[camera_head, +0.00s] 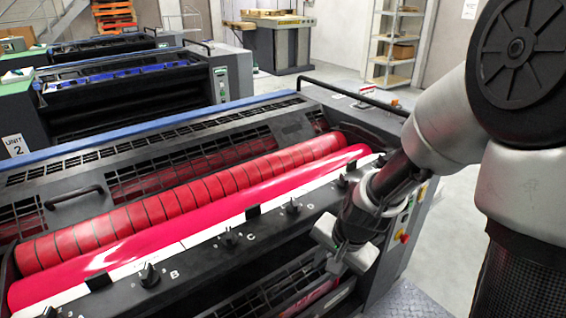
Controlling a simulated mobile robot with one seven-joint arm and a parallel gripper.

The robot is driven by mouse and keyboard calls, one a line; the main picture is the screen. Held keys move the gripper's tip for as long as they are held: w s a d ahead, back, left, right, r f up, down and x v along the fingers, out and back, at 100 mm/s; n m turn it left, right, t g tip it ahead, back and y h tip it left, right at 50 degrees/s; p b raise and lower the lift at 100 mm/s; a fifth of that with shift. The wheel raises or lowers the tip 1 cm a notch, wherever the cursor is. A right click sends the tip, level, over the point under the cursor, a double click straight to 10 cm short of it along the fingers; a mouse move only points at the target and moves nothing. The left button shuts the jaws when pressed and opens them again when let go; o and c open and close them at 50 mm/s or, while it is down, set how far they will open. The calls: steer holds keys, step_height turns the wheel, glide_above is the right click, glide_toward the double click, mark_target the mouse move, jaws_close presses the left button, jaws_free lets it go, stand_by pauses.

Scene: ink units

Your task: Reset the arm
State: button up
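My arm reaches in from the right side of the head view. My gripper (343,250) hangs at its end, just in front of the right part of the nearest ink unit (215,238). Its light grey fingers point down and left, near the unit's front panel and below the row of black knobs. I cannot tell whether the fingers touch the panel or are apart from each other. No held object shows at the fingers.
The unit has red rollers (190,195), black knobs (149,275) with letters, and a black handle rail (350,95) at right. Further ink units (130,95) stand behind. Shelves (398,45) and a workbench (278,45) are at the back. Grey floor (450,230) is open at right.

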steer(key=s+d+r+n+t+h, duration=0.15)
steer(key=s+r+n, duration=0.25)
steer(key=s+r, duration=0.5)
steer(key=s+d+r+n+t, duration=0.15)
steer(key=s+r+n, duration=0.3)
steer(key=r, duration=0.75)
step_height(320, 180, up, 19)
steer(key=p, duration=1.8)
steer(key=shift+s+d+f+m+g, duration=0.2)
steer(key=shift+s+d+m+g, duration=0.05)
steer(key=shift+d+m+g, duration=0.1)
